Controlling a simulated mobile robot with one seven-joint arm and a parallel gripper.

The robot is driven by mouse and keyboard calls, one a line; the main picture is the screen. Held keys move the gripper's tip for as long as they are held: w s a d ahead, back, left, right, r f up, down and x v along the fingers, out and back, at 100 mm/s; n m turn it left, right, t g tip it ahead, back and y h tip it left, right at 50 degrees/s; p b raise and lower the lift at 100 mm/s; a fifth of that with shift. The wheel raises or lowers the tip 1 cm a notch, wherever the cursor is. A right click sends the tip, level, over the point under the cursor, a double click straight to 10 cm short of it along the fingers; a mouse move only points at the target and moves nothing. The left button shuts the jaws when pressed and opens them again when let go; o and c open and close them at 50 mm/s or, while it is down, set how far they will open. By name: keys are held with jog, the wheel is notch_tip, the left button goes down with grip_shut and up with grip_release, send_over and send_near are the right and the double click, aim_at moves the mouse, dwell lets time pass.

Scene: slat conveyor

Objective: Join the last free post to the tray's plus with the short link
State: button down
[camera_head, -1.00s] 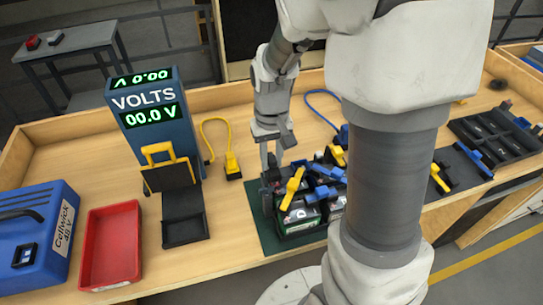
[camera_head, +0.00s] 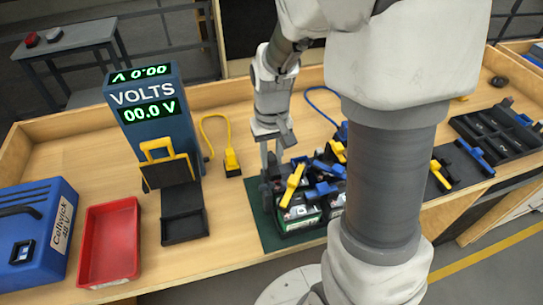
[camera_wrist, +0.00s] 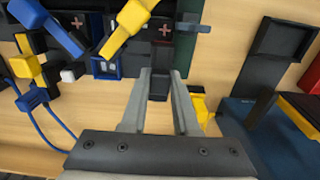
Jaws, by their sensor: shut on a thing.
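My gripper (camera_head: 269,160) is at the left end of the battery tray (camera_head: 263,232), fingers pointing down. It is shut on a dark piece, seemingly the short link (camera_wrist: 158,86), which shows between the fingertips in the wrist view. The tray holds several dark cells with blue and yellow links across them. A yellow link (camera_head: 292,184) lies slanted just right of my fingers; it also shows in the wrist view (camera_wrist: 124,25). A blue link (camera_wrist: 50,24) is left of it there. Plus marks show on the cell tops. I cannot tell whether the held piece touches a post.
The voltmeter (camera_head: 150,113) reads 00.0 V. A black stand (camera_head: 183,215) is in front of it. A yellow cabled plug (camera_head: 232,163) lies left of my gripper. A red bin (camera_head: 109,243) and blue Cellwick case (camera_head: 38,235) are farther left. A black rack (camera_head: 498,137) stands right.

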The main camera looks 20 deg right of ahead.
jog(key=shift+f+b, duration=0.5)
jog(key=shift+f, duration=0.2)
jog(key=c, duration=0.6)
grip_release()
jog(key=shift+r, duration=0.1)
notch_tip(320, 180, up, 17)
jog(key=shift+r+p, duration=0.2)
jog(key=shift+p, duration=0.25)
jog(key=shift+s, duration=0.1)
jog(key=s+t, duration=0.2)
jog(key=s, duration=0.2)
jog(key=s+t, duration=0.1)
jog(key=s, duration=0.4)
jog(key=s+r+t, duration=0.1)
jog(key=s+t, duration=0.1)
jog(key=s, duration=0.2)
jog(key=shift+s+r+t, duration=0.1)
jog(key=shift+s+t, duration=0.2)
jog(key=shift+s, duration=0.05)
